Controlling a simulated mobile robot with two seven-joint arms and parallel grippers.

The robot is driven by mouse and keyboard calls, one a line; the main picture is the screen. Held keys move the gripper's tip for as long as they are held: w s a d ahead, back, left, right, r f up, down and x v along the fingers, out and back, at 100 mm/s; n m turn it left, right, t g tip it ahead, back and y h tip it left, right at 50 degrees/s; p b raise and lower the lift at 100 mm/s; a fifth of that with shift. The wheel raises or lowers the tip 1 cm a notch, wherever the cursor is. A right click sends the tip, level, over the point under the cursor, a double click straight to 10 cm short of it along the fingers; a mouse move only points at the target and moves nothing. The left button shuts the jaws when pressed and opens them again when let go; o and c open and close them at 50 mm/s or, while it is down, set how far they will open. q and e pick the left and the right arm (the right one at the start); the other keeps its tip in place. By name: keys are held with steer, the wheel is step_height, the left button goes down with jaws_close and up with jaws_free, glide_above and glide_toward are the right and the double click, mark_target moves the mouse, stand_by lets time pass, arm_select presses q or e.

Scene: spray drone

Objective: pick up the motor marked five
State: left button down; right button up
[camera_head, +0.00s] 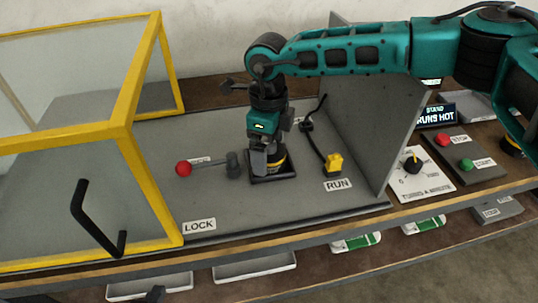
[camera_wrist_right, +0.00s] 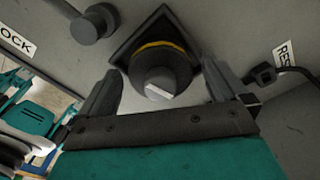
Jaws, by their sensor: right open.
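A dark round motor (camera_head: 279,158) with a yellow band sits in a square black mount (camera_head: 287,177) on the grey stand plate. In the right wrist view the motor (camera_wrist_right: 160,68) shows end-on, with a light mark on its shaft end; no number is readable. My right gripper (camera_head: 266,160) points down over the motor. Its open fingers stand on either side of the motor in the wrist view, and I see no clear contact. A dark tip at the bottom edge of the head view seems to be my left gripper (camera_head: 154,294); its jaws are not clear.
A yellow-framed clear guard (camera_head: 126,132) with a black handle stands left.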

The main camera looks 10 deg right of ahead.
steer(key=shift+f, duration=0.25)
steer(key=shift+c, duration=0.4)
steer(key=shift+r, duration=0.1)
steer(key=c, duration=1.4)
steer(key=shift+c, duration=0.2)
steer(key=shift+r, duration=0.1)
